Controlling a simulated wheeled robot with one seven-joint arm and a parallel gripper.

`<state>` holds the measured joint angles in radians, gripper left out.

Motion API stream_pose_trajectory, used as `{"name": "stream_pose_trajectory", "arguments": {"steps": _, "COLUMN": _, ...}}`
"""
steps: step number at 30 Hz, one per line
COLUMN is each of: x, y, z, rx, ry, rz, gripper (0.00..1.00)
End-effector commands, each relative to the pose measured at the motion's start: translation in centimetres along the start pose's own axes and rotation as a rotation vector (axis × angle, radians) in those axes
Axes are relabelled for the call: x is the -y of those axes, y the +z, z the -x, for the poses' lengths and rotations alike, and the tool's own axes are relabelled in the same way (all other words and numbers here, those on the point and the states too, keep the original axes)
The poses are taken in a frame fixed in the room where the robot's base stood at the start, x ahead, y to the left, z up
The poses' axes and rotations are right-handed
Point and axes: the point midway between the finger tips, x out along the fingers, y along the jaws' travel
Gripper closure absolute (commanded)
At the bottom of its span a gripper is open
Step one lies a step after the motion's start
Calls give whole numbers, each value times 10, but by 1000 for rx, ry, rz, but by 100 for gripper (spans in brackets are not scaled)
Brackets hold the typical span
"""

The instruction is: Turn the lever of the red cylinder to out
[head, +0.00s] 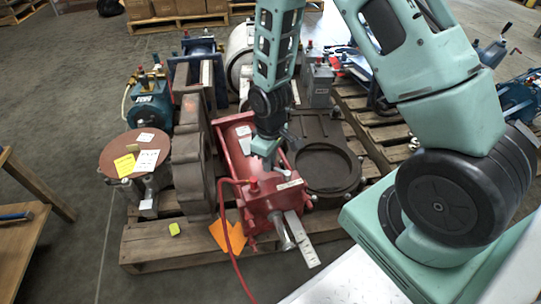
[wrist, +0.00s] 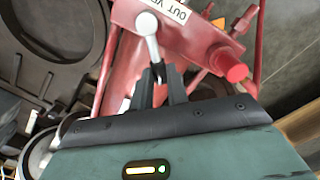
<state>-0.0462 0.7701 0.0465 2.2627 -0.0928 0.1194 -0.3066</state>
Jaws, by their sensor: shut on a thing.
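The red cylinder (head: 230,158) lies on the wooden pallet, with a rod and flat metal plate at its near end. Beside the label is the grey lever (wrist: 148,27), with a rounded end and a shaft that runs between my fingertips. My gripper (head: 267,163) is above the cylinder, and in the wrist view my gripper (wrist: 159,74) is shut on the lever's shaft. The lever is mostly hidden in the head view.
A red port cap (wrist: 229,66) sits close to the fingers, and a red hose (head: 228,240) hangs off the front. A dark round-holed casting (head: 322,140) is right of the cylinder and a grey casting (head: 188,170) is left. Orange tags (head: 228,236) hang at the pallet's front.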

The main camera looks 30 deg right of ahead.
Motion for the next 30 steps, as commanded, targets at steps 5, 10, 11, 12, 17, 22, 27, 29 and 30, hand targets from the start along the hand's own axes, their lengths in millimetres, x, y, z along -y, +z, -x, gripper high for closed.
{"name": "stream_pose_trajectory", "arguments": {"steps": 5, "x": 1, "y": -1, "z": 1, "rx": -2, "ry": 1, "rz": 14, "gripper": 100}}
{"name": "stream_pose_trajectory", "arguments": {"steps": 10, "x": 1, "y": -1, "z": 1, "rx": -2, "ry": 0, "rz": 15, "gripper": 100}}
{"name": "stream_pose_trajectory", "arguments": {"steps": 11, "x": 1, "y": -1, "z": 1, "rx": -2, "ry": 0, "rz": 15, "gripper": 100}}
{"name": "stream_pose_trajectory", "arguments": {"steps": 12, "x": 1, "y": -1, "z": 1, "rx": -2, "ry": 0, "rz": 15, "gripper": 100}}
{"name": "stream_pose_trajectory", "arguments": {"steps": 17, "x": 1, "y": -1, "z": 1, "rx": -2, "ry": 0, "rz": 14, "gripper": 62}}
{"name": "stream_pose_trajectory", "arguments": {"steps": 22, "x": 1, "y": 0, "z": 0, "rx": -1, "ry": 0, "rz": 13, "gripper": 62}}
{"name": "stream_pose_trajectory", "arguments": {"steps": 27, "x": 0, "y": -1, "z": 7, "rx": -2, "ry": 1, "rz": 12, "gripper": 62}}
{"name": "stream_pose_trajectory", "arguments": {"steps": 29, "x": 0, "y": -1, "z": 14, "rx": -2, "ry": 1, "rz": 12, "gripper": 62}}
{"name": "stream_pose_trajectory", "arguments": {"steps": 30, "x": 1, "y": -1, "z": 21, "rx": -2, "ry": 1, "rz": 12, "gripper": 62}}
